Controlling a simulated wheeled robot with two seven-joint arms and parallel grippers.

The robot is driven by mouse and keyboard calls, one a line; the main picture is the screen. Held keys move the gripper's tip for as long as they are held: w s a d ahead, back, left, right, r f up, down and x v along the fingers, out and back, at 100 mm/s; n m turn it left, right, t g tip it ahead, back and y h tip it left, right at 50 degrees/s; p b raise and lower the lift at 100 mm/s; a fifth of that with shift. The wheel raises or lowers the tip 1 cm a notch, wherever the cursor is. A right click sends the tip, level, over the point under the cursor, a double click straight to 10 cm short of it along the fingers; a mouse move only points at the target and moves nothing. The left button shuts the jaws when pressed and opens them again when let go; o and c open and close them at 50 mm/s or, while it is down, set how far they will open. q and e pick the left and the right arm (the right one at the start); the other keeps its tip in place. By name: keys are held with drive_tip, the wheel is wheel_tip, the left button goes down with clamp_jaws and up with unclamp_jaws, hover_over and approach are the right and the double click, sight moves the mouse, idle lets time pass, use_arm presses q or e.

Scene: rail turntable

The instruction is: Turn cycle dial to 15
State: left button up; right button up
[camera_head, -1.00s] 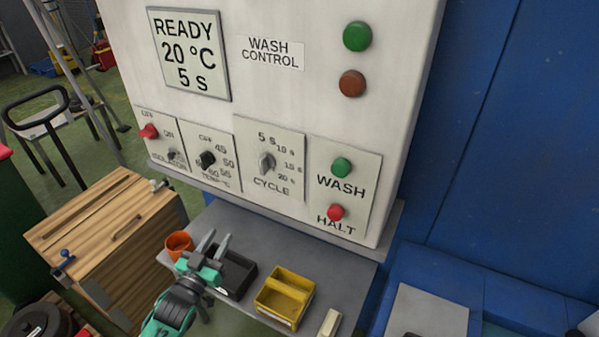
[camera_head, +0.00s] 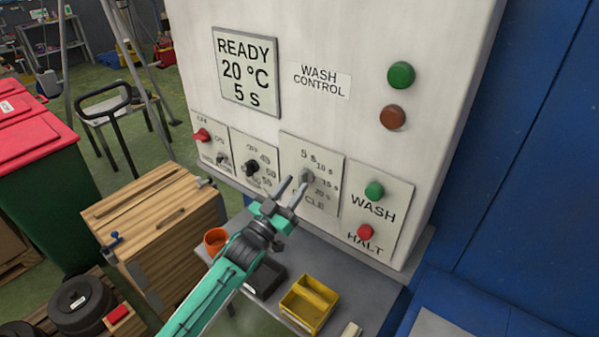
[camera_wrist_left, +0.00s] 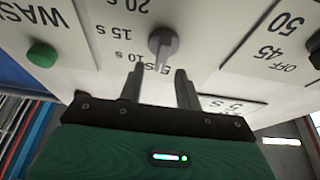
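The cycle dial (camera_head: 307,176) is a small grey knob on a white plate of the wash control panel, with 5 s, 10 s, 15 s and 20 s marks around it. The display (camera_head: 246,72) reads READY, 20 °C, 5 s. My left gripper (camera_head: 293,184) is open, its two grey fingers pointing at the panel just in front of and left of the dial. In the left wrist view the dial (camera_wrist_left: 163,45) appears upside down beyond and between the open fingertips, apart from them. My right gripper is not in view.
The temperature dial (camera_head: 252,168) and red isolator switch (camera_head: 201,135) are left of the cycle dial. The green WASH button (camera_head: 374,190) and red HALT button (camera_head: 365,232) are right. Below, a shelf holds a yellow bin (camera_head: 309,304), a black bin and an orange cup (camera_head: 215,241).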

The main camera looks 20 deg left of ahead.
sight(300, 178)
use_arm(q)
drive_tip(key=shift+p+x, duration=0.45)
drive_tip(key=shift+x, duration=1.2)
drive_tip(key=shift+s, duration=0.1)
clamp_jaws()
drive_tip(key=shift+f, duration=0.1)
